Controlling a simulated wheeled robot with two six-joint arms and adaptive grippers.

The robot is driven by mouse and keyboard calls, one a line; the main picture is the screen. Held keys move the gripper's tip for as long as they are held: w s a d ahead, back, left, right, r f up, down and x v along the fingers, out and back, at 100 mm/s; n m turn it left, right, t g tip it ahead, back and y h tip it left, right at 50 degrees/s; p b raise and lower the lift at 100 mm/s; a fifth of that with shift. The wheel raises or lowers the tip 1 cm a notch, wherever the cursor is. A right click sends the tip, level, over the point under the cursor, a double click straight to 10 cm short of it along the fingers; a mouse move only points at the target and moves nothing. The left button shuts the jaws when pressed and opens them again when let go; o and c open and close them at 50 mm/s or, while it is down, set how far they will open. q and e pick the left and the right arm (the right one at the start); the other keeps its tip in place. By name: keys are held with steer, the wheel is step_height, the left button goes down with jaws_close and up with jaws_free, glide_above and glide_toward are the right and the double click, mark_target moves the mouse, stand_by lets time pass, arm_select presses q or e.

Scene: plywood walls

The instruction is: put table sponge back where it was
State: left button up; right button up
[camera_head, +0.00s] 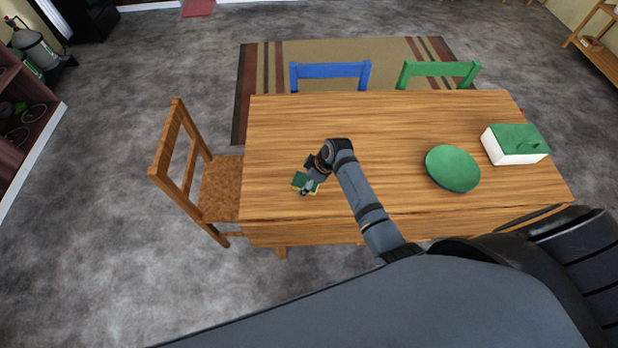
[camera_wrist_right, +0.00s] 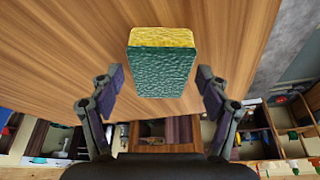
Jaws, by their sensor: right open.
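The table sponge (camera_head: 301,181) has a dark green side and a yellow side. It is at the left part of the wooden table (camera_head: 290,120), near the front edge, partly covered by my gripper in the head view. In the right wrist view the sponge (camera_wrist_right: 161,72) sits centred just ahead of the fingertips, with a gap on each side. My right gripper (camera_head: 311,183) is open above the table; its fingers also show in the right wrist view (camera_wrist_right: 160,78). Whether the sponge rests flat on the table is hard to tell. My left gripper is out of view.
A green plate (camera_head: 452,169) and a white box with a green lid (camera_head: 514,145) stand on the table's right part. A wooden chair (camera_head: 205,180) is at the left end; a blue chair (camera_head: 330,70) and a green chair (camera_head: 438,69) are behind. The table's back middle is clear.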

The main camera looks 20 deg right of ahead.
steer(key=v, duration=1.2)
